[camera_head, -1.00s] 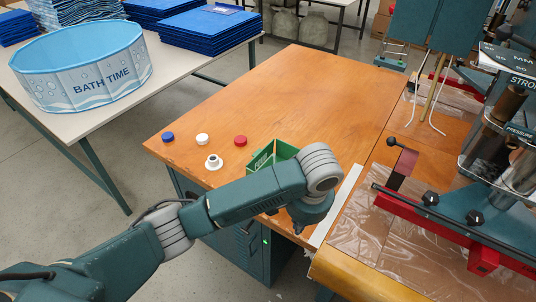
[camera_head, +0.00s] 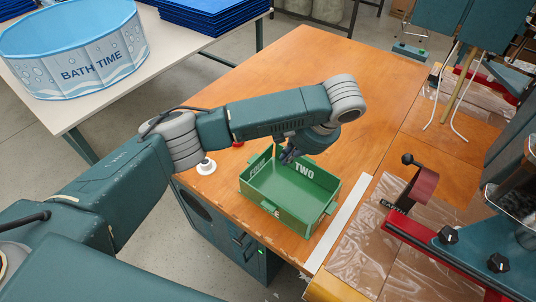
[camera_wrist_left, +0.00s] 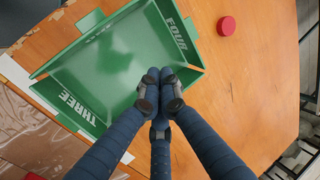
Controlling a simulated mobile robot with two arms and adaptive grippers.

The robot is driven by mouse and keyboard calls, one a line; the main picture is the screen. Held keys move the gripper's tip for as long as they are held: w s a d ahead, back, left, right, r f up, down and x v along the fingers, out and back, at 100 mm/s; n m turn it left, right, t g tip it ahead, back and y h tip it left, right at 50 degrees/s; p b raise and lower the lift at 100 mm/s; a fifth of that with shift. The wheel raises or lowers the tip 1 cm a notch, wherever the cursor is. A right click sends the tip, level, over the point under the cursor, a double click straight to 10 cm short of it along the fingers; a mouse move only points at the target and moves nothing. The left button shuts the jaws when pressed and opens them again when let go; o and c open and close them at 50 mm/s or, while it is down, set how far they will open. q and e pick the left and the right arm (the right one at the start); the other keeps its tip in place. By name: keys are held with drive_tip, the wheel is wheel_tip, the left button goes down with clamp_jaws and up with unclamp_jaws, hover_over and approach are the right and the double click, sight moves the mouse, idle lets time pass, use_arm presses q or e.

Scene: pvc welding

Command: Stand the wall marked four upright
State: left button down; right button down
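A green box (camera_head: 275,185) sits on the wooden table. Its wall marked four (camera_head: 257,168) is on the left in the head view, and the wall marked two (camera_head: 315,172) rises at the back. My left gripper (camera_head: 287,155) is over the back of the box, near the wall marked two. In the left wrist view its fingertips (camera_wrist_left: 160,92) are together with nothing visible between them. My right gripper is not shown.
A red cap (camera_wrist_left: 226,26) lies beyond the wall marked four. A white cap (camera_head: 206,166) is left of the box. A white strip (camera_head: 338,224) and a red-framed machine (camera_head: 430,240) are to the right. The table behind the box (camera_head: 310,60) is clear.

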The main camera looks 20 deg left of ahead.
use_arm(q)
drive_tip(key=x, duration=0.2)
drive_tip(key=p+x, duration=0.1)
drive_tip(key=x, duration=0.5)
drive_tip(key=shift+s+a+f, duration=0.15)
drive_tip(key=shift+s, duration=0.1)
drive_tip(key=a+p, duration=0.1)
drive_tip(key=w+a, duration=0.1)
drive_tip(key=a, duration=0.1)
drive_tip(key=shift+w+f+p, duration=0.1)
drive_tip(key=shift+f+p, duration=0.05)
drive_tip(key=shift+p, duration=0.25)
drive_tip(key=shift+w+a, duration=0.15)
drive_tip(key=shift+a, duration=0.3)
drive_tip(key=shift+f, duration=0.1)
